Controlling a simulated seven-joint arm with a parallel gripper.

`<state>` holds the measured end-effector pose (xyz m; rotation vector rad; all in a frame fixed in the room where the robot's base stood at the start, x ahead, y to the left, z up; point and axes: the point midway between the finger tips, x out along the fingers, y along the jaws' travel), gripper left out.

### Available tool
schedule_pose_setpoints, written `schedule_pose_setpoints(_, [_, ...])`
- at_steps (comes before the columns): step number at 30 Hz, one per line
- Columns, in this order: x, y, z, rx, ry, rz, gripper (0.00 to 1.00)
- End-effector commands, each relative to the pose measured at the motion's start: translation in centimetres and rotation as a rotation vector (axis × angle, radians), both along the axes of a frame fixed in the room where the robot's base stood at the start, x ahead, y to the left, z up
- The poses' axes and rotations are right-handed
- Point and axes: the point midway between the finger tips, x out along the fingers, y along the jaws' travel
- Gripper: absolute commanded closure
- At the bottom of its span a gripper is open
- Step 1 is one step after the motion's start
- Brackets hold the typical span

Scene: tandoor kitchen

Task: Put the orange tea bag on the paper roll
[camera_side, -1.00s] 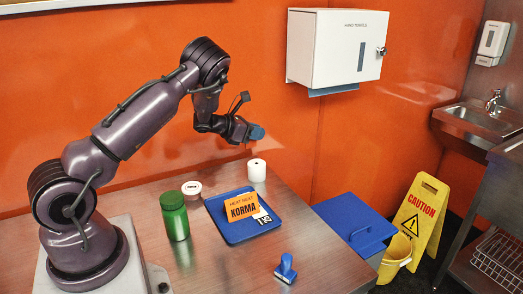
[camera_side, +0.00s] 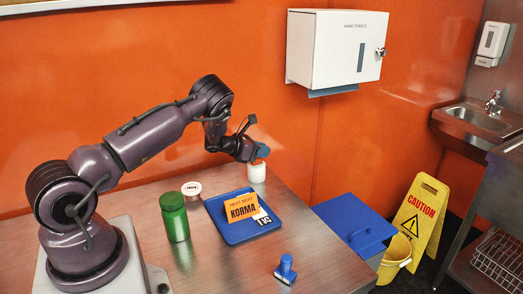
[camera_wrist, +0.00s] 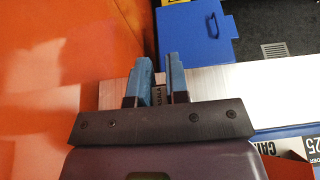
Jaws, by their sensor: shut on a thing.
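The white paper roll (camera_side: 257,174) stands upright on the steel table behind the blue tray. My gripper (camera_side: 262,152) is right above the roll's top in the side view; I cannot tell whether anything touches it. In the wrist view my blue fingers (camera_wrist: 159,62) are shut on a small, narrow thing with dark lettering (camera_wrist: 158,94), likely the tea bag. Its orange colour does not show clearly, and the fingers hide most of it. The paper roll cannot be made out in the wrist view.
A blue tray (camera_side: 225,234) holds an orange KORMA card (camera_side: 241,207) and a black-and-white tag (camera_side: 262,220). A green jar (camera_side: 174,217), a round white tub (camera_side: 191,188) and a blue stamp (camera_side: 285,268) stand around it. The orange wall is close behind.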

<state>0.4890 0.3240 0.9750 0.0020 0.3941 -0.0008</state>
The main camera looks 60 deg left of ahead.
Motion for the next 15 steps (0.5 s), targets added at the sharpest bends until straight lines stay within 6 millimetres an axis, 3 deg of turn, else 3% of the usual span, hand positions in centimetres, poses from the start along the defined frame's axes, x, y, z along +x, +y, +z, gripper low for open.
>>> schedule_pose_setpoints(1, [-0.02,0.0,-0.22,-0.001,0.0,0.0,1.0])
schedule_pose_setpoints(2, [0.0,0.01,-0.18,0.0,0.0,0.0,0.8])
schedule_pose_setpoints(5, [-0.01,0.0,-0.16,0.0,0.0,0.0,0.59])
schedule_pose_setpoints(15, [0.0,0.0,0.32,0.0,-0.001,0.0,0.59])
